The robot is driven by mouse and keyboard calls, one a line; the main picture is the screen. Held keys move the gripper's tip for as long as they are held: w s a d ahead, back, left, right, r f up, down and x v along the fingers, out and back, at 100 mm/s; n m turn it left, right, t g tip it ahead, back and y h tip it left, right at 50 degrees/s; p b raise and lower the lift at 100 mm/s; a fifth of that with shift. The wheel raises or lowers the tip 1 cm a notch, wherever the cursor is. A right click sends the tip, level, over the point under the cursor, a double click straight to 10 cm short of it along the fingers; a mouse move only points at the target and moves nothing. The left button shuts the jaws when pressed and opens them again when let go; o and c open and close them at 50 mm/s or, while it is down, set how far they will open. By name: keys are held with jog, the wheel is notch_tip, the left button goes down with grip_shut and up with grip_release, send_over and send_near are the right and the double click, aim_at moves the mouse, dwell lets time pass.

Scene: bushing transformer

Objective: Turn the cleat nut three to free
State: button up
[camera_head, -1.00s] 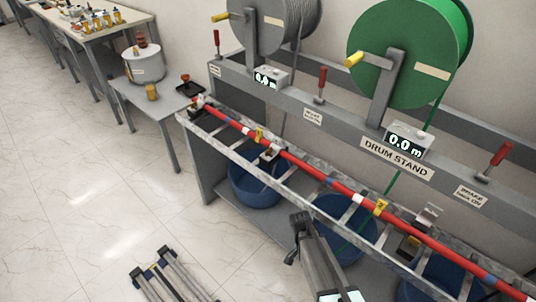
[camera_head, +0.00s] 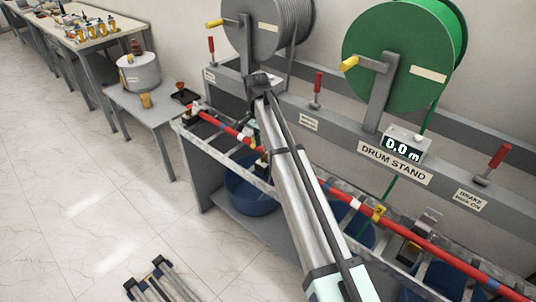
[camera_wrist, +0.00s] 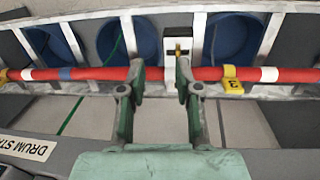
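A red cable (camera_wrist: 90,73) runs along a ladder-like metal tray, seen in both views. In the wrist view, a pale cleat (camera_wrist: 198,38) with a small brass-coloured nut (camera_wrist: 177,50) sits at the cable, with a yellow tag marked 3 (camera_wrist: 232,80) to its right. My gripper (camera_wrist: 160,72) is open, its two green fingers apart above the cable. The right finger overlaps part of the cleat; the nut lies just left of that fingertip in the picture. Contact cannot be told. In the head view, my arm hides most of this cleat.
The drum stand's beam (camera_head: 330,135) with a red brake lever (camera_head: 317,88) runs behind the tray. A green drum (camera_head: 400,60) and a grey drum (camera_head: 265,30) rise above it. Blue tubs (camera_head: 250,195) stand below the tray. Floor on the left is mostly clear.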

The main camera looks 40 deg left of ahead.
notch_tip(320, 180, up, 9)
jog(key=y, duration=0.1)
send_over(264, 157)
jog(key=f+p, duration=0.1)
jog(key=f, duration=0.5)
jog(key=f+p, duration=0.2)
jog(key=f, duration=0.3)
jog(key=f+p, duration=0.1)
jog(key=f, duration=0.5)
jog(key=shift+w+a+f+p, duration=0.2)
jog(key=shift+w+f+p, duration=0.1)
jog(key=shift+w+f, duration=0.1)
jog(key=shift+c, duration=0.3)
jog(key=shift+r, duration=0.1)
grip_shut()
